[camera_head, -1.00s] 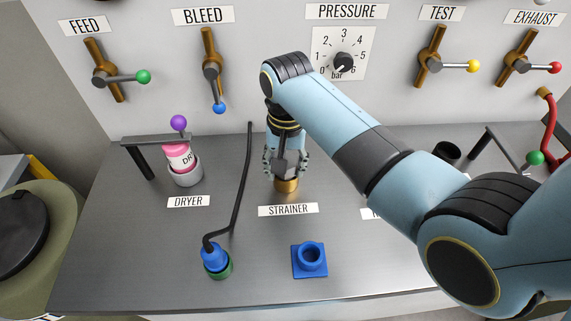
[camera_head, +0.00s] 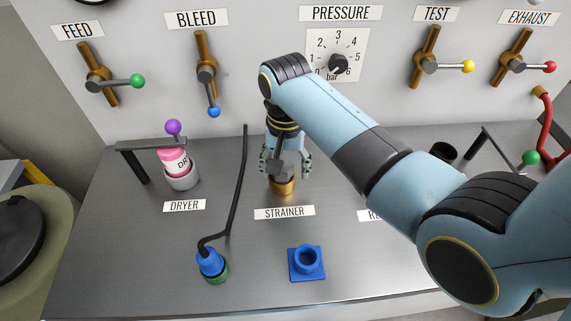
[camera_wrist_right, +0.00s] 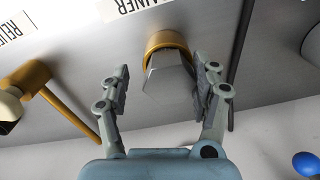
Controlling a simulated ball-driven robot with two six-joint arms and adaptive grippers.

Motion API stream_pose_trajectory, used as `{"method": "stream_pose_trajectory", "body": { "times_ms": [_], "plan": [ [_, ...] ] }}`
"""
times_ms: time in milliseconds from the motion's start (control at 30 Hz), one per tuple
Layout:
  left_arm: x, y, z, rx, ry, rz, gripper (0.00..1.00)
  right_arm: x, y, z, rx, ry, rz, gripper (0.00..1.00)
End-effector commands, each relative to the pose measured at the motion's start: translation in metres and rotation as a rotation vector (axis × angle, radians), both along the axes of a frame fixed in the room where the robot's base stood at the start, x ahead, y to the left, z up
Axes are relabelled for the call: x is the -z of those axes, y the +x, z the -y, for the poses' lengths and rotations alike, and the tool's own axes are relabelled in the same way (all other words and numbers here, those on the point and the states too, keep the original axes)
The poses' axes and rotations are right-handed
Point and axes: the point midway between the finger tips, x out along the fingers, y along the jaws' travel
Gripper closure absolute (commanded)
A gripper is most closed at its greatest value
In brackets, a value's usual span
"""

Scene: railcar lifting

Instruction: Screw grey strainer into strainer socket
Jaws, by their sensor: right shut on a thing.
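The grey strainer (camera_wrist_right: 168,82) sits at the brass strainer socket (camera_head: 282,187), behind the STRAINER label; the brass rim also shows in the wrist view (camera_wrist_right: 166,40). My right gripper (camera_head: 285,165) points down over the socket and is shut on the strainer. In the right wrist view my right gripper (camera_wrist_right: 160,85) has one finger on each side of the strainer's grey head; a gap shows on the left side there. The strainer's lower part is hidden in the socket. My left gripper is not in view.
A dryer with a pink body (camera_head: 173,160) stands left under a bracket (camera_head: 150,144). A blue square socket (camera_head: 307,263) sits in front. Valve levers and a gauge (camera_head: 337,58) line the back panel.

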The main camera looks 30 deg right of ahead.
Motion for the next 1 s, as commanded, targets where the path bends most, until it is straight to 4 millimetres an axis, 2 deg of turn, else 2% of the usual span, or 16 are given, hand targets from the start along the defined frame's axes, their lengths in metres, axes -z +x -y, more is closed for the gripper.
{"method": "stream_pose_trajectory", "body": {
  "times_ms": [167,1000],
  "plan": [
    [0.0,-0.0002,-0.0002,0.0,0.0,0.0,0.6,0.0012,-0.0019,0.0015,-0.25,-0.004,-0.006,0.43],
    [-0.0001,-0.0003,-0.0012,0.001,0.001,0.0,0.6,0.0006,-0.0008,-0.0005,-1.858,0.001,-0.004,0.43]
  ]
}}
